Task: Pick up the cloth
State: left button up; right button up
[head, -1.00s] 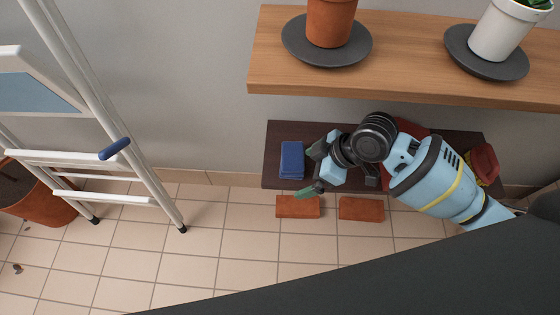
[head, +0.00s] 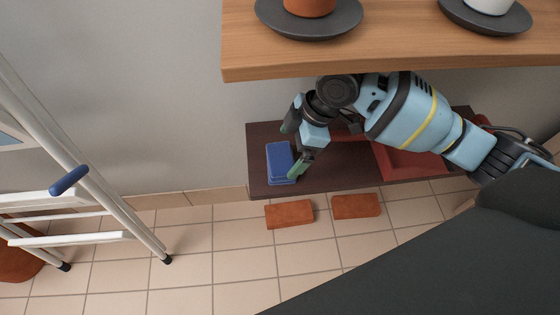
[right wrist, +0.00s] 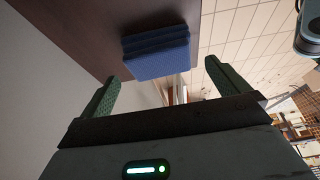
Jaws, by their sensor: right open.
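The blue folded cloth (head: 281,162) lies at the left end of the dark low shelf (head: 262,188). In the right wrist view the cloth (right wrist: 156,52) shows as a layered blue stack beyond the fingertips, on the dark shelf surface (right wrist: 85,30). My right gripper (head: 296,146) is open, with its green fingers close to the cloth's right side in the head view. In the right wrist view the gripper (right wrist: 162,72) has nothing between its fingers. Whether a finger touches the cloth cannot be told. My left gripper is not in view.
A wooden shelf (head: 390,48) with plant pots on dark saucers hangs above my right arm. A red tray (head: 405,160) sits on the low shelf. Two bricks (head: 289,214) (head: 356,206) lie on the tiled floor. A white ladder (head: 95,195) stands at left.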

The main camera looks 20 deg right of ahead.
aim_at(285, 157)
jog(key=shift+d+b+x, duration=0.15)
jog(key=shift+b+x, duration=0.45)
jog(key=shift+x, duration=0.55)
jog(key=shift+d+b+x, duration=0.1)
jog(key=shift+b+x, duration=0.5)
jog(key=shift+x, duration=0.5)
jog(key=shift+w+a+f, duration=0.1)
jog(key=shift+a+f, duration=0.15)
jog(key=shift+f, duration=0.25)
jog(key=shift+r, duration=0.1)
jog(key=c, duration=0.7)
